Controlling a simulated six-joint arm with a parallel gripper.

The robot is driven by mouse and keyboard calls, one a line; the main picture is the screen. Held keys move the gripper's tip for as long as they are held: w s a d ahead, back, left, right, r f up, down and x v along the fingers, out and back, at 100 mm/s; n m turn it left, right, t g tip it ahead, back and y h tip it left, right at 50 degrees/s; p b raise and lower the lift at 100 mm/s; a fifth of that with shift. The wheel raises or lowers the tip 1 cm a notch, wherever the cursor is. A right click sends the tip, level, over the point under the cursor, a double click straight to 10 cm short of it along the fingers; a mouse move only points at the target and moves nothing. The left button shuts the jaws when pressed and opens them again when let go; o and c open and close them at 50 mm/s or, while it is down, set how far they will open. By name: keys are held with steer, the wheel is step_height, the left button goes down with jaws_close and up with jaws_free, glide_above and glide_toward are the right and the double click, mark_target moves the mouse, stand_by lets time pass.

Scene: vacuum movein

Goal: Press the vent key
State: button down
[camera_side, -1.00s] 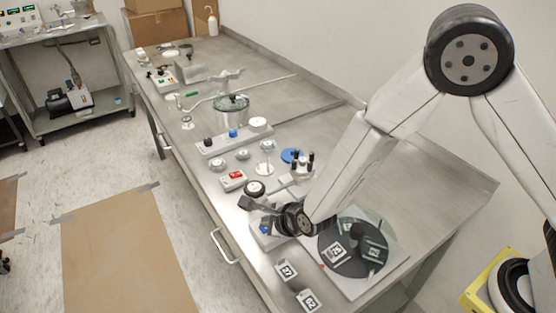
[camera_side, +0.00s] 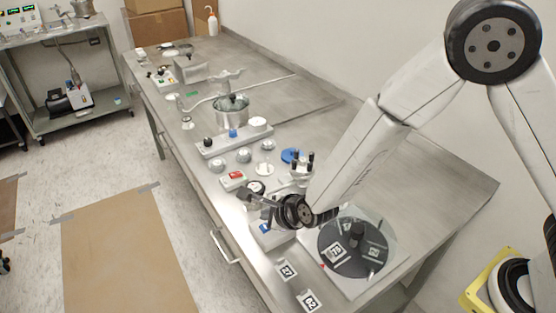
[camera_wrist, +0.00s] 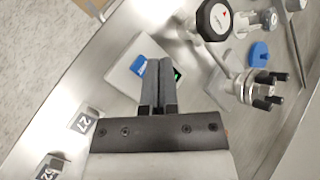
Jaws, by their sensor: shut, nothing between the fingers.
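A small pale box (camera_wrist: 125,65) with a blue patch (camera_wrist: 143,68) and a small green display (camera_wrist: 177,74) lies under my fingers in the wrist view. Its blue patch also shows in the side view (camera_side: 265,228), partly behind my wrist. I cannot read any lettering, so I cannot tell which part is the vent key. My gripper (camera_wrist: 159,62) is shut and empty, with its tips over the box between the blue patch and the display. Whether the tips touch the box cannot be told.
A black round knob (camera_wrist: 214,18) and a fitting with several black posts (camera_wrist: 265,90) stand close by. A dark disc (camera_side: 340,263) on a plate lies to the right in the side view. Tag cards (camera_side: 287,270) lie near the front edge.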

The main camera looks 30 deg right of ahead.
steer(key=shift+r, duration=2.4)
